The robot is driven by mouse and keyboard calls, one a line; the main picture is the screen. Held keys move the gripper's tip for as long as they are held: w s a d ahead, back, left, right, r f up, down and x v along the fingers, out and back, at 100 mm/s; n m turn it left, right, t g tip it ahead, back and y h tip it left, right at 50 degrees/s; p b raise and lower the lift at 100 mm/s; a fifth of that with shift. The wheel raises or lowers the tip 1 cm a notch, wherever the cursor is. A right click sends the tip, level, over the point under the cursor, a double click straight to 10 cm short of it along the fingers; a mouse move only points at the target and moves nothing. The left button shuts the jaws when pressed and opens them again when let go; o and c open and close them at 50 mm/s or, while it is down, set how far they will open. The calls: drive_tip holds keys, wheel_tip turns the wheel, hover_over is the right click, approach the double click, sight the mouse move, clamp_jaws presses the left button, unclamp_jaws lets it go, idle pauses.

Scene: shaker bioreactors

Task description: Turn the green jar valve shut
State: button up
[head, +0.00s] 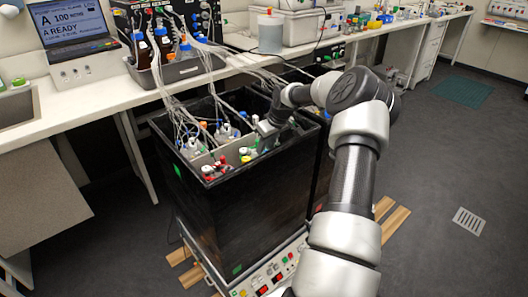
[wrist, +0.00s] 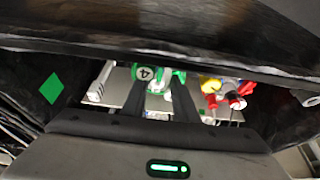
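The green jar valve (wrist: 166,71) shows in the wrist view beyond my fingertips, beside a round white label marked 4. My gripper (wrist: 160,84) reaches down towards it with its two dark fingers apart and a gap between them. The fingers cover part of the green piece, and I cannot tell whether they touch it. In the head view my gripper (head: 268,134) is at the right part of the open black box (head: 245,205), and my arm hides the valve there.
Red, yellow and white fittings (wrist: 228,90) sit close to the right of the fingers. Dark box walls stand close around the gripper; the left one bears a green diamond (wrist: 51,88). Tubes (head: 188,100) run from the bench bottles (head: 163,45) into the box.

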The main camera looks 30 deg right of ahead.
drive_tip(key=shift+x, duration=1.2)
clamp_jaws()
